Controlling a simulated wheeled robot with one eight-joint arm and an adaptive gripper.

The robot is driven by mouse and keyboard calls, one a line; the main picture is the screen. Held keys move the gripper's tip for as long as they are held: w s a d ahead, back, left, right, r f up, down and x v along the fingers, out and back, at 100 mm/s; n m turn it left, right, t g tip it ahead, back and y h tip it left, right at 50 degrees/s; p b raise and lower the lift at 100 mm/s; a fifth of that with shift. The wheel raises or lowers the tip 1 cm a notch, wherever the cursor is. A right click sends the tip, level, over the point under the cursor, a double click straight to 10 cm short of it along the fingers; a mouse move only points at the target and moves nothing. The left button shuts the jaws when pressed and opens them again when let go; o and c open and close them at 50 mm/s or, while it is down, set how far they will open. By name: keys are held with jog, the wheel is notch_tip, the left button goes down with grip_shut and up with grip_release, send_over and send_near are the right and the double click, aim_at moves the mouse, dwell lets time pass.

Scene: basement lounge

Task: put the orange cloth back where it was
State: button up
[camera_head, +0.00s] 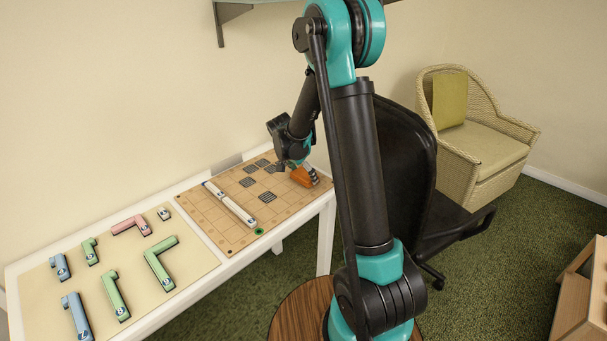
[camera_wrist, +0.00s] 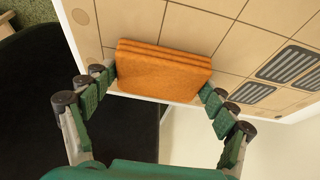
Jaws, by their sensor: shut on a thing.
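The orange cloth (camera_head: 301,177) is a folded stack at the right end of the gridded board (camera_head: 205,228) on the white table. In the wrist view the cloth (camera_wrist: 163,72) lies between the two green-padded fingers of my gripper (camera_wrist: 160,95), which touch its left and right ends. My gripper (camera_head: 304,170) shows small and partly hidden in the head view. The cloth is over the board's edge squares near the table's edge. I cannot tell whether it rests on the board or hangs just above it.
A long white piece (camera_head: 229,204) and several dark striped squares (camera_head: 267,197) are on the board. Several coloured L-shaped and straight pieces lie on a mat (camera_head: 190,262) at the left. A black chair (camera_head: 408,165) stands close by the table's right end. A wicker armchair (camera_head: 480,140) is behind it.

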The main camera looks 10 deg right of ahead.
jog(key=o, duration=1.3)
jog(key=shift+o, duration=0.2)
jog(key=v, duration=1.2)
jog(key=s+d+f+n+y, duration=0.1)
jog(key=s+d+f+n, duration=0.1)
jog(key=s, duration=0.7)
jog(key=s+d+f+n+t+y, duration=0.1)
jog(key=s+d+f+n, duration=0.1)
jog(key=s+n, duration=0.3)
jog(key=s+d+f+n+y, duration=0.1)
jog(key=s+d+f+n, duration=0.2)
jog(key=s, duration=1)
jog(key=shift+d+n+y, duration=0.4)
jog(key=shift+d, duration=0.3)
jog(key=shift+s, duration=0.1)
